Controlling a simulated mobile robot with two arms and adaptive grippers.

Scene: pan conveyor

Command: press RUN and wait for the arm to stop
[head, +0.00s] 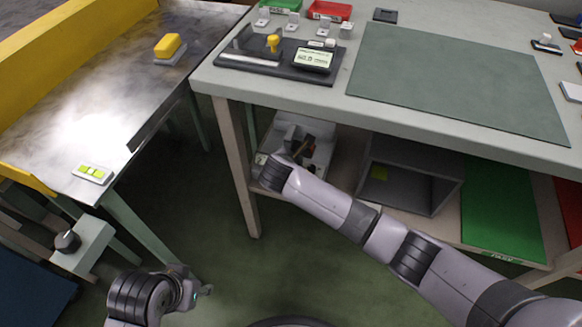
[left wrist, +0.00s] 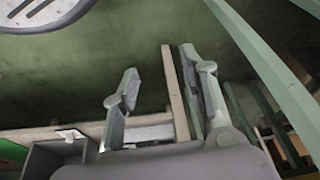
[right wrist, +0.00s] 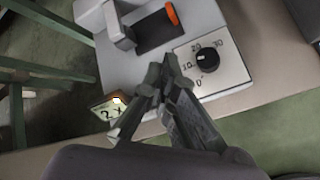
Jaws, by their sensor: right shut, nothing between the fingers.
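A pale grey machine (head: 308,133) stands on the lower shelf under the workbench. The right wrist view shows its top: a black dial (right wrist: 207,60) marked 10, 20, 30 and 0, a dark recess (right wrist: 160,30) with an orange-tipped part, and a raised grey block (right wrist: 118,28). A small yellowish label (right wrist: 108,108) with a bright orange-white spot is at its edge. No lettering reading RUN is legible. My right gripper (right wrist: 163,72) is shut and empty over the machine's near edge; contact cannot be told. My left gripper (left wrist: 160,80) is open and empty, low above the floor.
The workbench (head: 225,85) carries a scale, red and green bins and a grey-green mat (head: 455,75). A grey open box (head: 410,185) and a green board (head: 505,210) are right of the machine. A metal table (head: 60,110) stands left. Green floor lies between.

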